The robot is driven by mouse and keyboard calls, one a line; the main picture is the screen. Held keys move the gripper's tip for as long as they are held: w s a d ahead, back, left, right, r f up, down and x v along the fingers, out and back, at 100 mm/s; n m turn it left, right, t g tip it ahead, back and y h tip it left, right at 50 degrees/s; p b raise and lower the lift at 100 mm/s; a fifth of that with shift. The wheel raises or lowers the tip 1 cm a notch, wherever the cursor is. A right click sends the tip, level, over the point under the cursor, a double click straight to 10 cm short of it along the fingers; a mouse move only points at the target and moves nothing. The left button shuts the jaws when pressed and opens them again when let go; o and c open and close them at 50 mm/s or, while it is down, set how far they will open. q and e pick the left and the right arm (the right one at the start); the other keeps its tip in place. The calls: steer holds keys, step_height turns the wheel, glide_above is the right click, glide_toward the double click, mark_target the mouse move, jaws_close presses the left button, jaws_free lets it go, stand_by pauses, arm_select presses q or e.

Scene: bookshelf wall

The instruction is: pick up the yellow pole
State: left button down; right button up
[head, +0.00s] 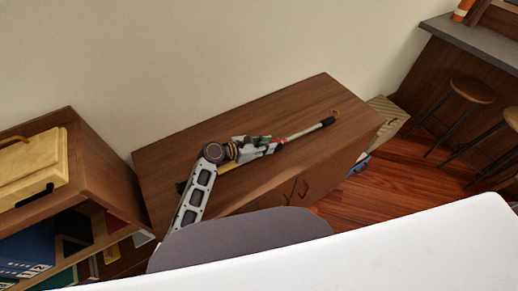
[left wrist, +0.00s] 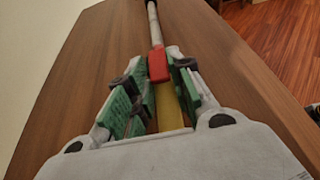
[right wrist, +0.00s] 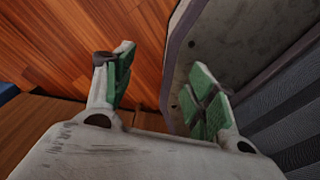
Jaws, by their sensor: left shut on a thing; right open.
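The yellow pole (head: 304,131) lies lengthwise along the top of a brown wooden cabinet (head: 300,95). It has a yellow section, a red collar, a pale shaft and a dark grip with a small loop at the far end. In the left wrist view its yellow section (left wrist: 168,108) runs between the fingers. My left gripper (head: 266,147) is shut on the pole close to the red collar; its green finger pads also show in the left wrist view (left wrist: 160,82). I cannot tell whether the pole touches the cabinet. My right gripper (right wrist: 163,65) is open and empty, away from the pole.
A shelf unit (head: 95,165) with a yellow case (head: 32,168) and books stands at the left. A woven box (head: 388,118) is beyond the cabinet's right end. Stools (head: 472,90) and a counter (head: 475,40) are at the right. Reddish wood floor (head: 400,185) is open between.

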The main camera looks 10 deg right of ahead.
arm_select(q)
step_height(320, 180, up, 10)
steer(key=p, duration=0.1)
arm_select(e)
steer(key=shift+s+a+r, duration=0.1)
steer(key=shift+a+r, duration=0.45)
steer(key=shift+a, duration=0.2)
arm_select(q)
steer(key=shift+f, duration=0.1)
